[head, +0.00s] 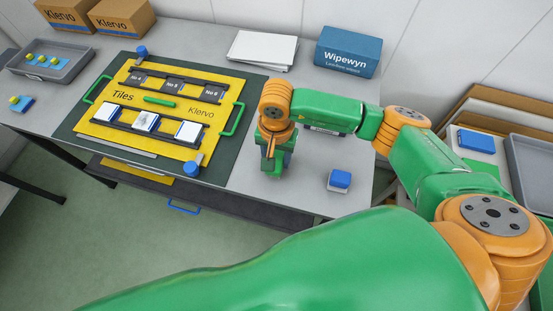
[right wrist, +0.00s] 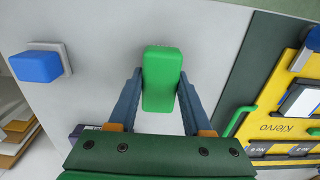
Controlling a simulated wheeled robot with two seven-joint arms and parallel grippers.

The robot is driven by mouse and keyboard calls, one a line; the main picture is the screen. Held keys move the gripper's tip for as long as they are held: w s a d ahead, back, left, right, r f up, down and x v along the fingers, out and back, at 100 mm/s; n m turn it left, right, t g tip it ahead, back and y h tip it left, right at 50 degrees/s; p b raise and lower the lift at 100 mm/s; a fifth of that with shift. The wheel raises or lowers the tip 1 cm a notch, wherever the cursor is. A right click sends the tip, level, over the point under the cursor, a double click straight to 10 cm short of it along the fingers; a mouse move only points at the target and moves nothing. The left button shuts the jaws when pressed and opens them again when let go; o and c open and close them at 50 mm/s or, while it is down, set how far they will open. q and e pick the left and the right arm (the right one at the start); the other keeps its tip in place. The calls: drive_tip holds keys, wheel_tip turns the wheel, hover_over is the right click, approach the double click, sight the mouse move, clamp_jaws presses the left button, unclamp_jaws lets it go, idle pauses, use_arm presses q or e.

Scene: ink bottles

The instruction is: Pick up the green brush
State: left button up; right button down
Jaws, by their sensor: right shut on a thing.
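The green brush (right wrist: 162,72) is a green block that stands between the two blue fingers of my right gripper (right wrist: 160,88) in the right wrist view. The fingers close on its two sides. In the head view my right gripper (head: 276,158) points down over the grey table, right of the yellow board. There the gripper hides most of the brush, and I cannot tell whether it touches the table. My left gripper is not in view.
A blue block on a grey base (head: 340,180) stands right of the gripper. The yellow tile board (head: 222,92) on its dark mat lies left. A blue box (head: 348,52) and white sheets (head: 262,48) are at the back. A grey tray (head: 75,68) is far left.

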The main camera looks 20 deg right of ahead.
drive_tip(key=shift+r, duration=0.95)
drive_tip(key=s+a+r+b, duration=0.4)
drive_tip(key=s+a+r, duration=0.4)
drive_tip(key=a, duration=0.3)
drive_tip(key=shift+a+r+b, duration=0.3)
drive_tip(key=shift+r+b, duration=0.1)
drive_tip(key=shift+r, duration=0.5)
